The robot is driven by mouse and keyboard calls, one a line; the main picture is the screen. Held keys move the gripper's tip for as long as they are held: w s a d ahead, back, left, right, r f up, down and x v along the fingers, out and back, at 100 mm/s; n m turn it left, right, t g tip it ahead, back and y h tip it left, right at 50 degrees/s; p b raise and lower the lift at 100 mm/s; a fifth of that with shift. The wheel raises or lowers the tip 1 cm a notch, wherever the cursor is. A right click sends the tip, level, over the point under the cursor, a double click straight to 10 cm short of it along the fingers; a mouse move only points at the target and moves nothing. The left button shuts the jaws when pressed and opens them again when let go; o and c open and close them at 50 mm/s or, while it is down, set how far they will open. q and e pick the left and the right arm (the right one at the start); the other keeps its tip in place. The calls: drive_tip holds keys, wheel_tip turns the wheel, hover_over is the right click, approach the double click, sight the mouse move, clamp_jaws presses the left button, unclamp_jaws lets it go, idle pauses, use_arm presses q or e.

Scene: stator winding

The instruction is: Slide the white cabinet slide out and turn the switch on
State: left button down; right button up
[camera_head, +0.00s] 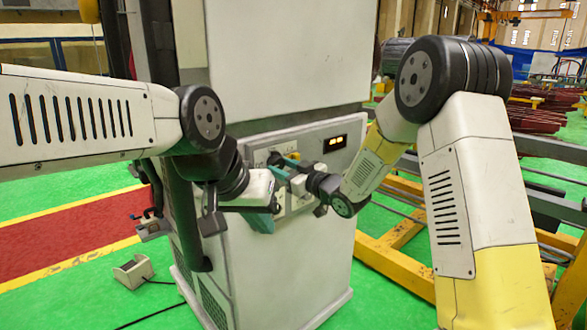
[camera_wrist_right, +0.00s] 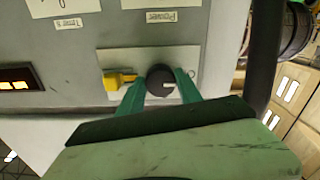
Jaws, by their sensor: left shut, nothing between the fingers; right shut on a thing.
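The white cabinet (camera_head: 302,245) stands in the middle of the head view, with a control panel (camera_head: 318,138) on its front. In the right wrist view the switch is a round black knob (camera_wrist_right: 160,75) on a pale plate, with a yellow piece beside it. My right gripper (camera_wrist_right: 158,88) is shut on this knob, one teal finger on each side. In the head view the right gripper (camera_head: 280,166) is at the panel, and its arm partly hides the panel. My left gripper (camera_head: 262,220) is shut and empty, lower down in front of the cabinet. I cannot tell which part is the slide.
A small lit orange display (camera_head: 335,143) is on the panel's right. A yellow frame (camera_head: 390,245) stands right of the cabinet. A small beige box (camera_head: 133,271) with a cable lies on the green floor at left.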

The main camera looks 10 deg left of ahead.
drive_tip(key=m, duration=0.8)
drive_tip(key=shift+s+m, duration=0.1)
drive_tip(key=shift+m, duration=0.3)
drive_tip(key=m, duration=0.4)
drive_tip(key=shift+m, duration=0.3)
drive_tip(key=shift+r+m, duration=0.1)
drive_tip(key=shift+m, duration=1.9)
drive_tip(key=shift+a, duration=0.1)
drive_tip(key=o, duration=1.4)
drive_tip(key=shift+c, duration=0.2)
drive_tip(key=shift+s, duration=0.1)
